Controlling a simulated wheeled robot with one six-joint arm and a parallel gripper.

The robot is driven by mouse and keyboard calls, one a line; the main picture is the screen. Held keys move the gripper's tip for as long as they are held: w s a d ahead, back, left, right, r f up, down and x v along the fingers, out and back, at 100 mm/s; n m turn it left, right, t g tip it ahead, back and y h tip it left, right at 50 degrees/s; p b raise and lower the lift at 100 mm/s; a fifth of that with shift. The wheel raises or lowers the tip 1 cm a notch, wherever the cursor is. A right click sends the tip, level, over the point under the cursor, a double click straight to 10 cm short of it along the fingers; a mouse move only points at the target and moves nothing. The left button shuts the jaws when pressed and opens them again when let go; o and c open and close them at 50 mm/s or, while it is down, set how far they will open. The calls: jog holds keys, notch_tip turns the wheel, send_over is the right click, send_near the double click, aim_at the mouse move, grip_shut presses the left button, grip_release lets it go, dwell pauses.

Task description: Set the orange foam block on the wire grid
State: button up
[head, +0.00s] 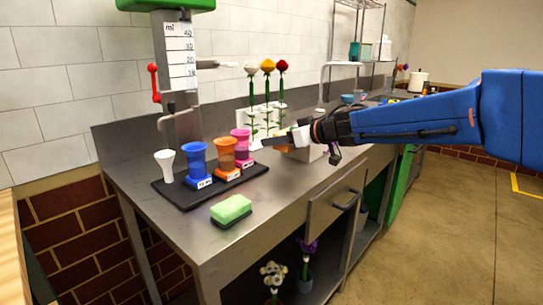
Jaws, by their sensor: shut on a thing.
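I cannot make out a wire grid on the counter for certain. A wire shelf rack (358,8) stands at the back right.
A black tray (190,202) holds a white cup (165,163) and blue (197,162), orange (224,155) and pink (241,143) cups. A green sponge (231,209) lies near the front edge. White, yellow and red flowers (267,66) stand behind my gripper. The counter right of the sponge is clear.

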aim_at(277, 165)
jog(key=shift+f, duration=3)
jog(key=o, duration=0.7)
jog(key=shift+f, duration=0.1)
jog(key=shift+o, duration=0.2)
